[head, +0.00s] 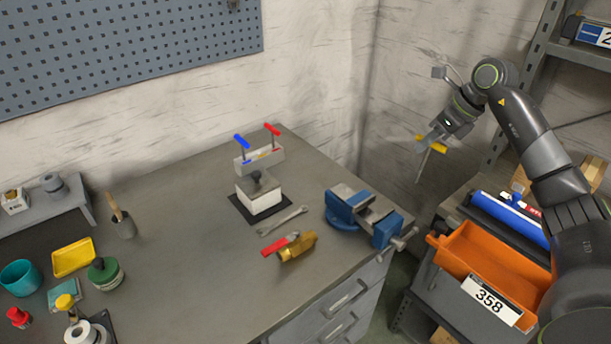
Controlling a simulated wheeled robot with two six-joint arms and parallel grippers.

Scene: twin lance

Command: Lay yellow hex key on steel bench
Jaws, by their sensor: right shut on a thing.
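The yellow hex key (436,147) is in the jaws of my right gripper (432,141) in the head view. Its yellow handle shows at the fingertips and its thin grey shaft points down. The gripper holds it in the air, right of the steel bench (190,255) and above the gap between the bench and the shelf unit. The bench has a wide grey top. My left gripper is not in view.
A blue vise (352,206) sits at the bench's right edge. A wrench (283,221), a brass valve with a red handle (297,248) and a stand with blue and red T-handle keys (259,158) are nearby. An orange bin (455,255) stands right. The bench's middle-left is clear.

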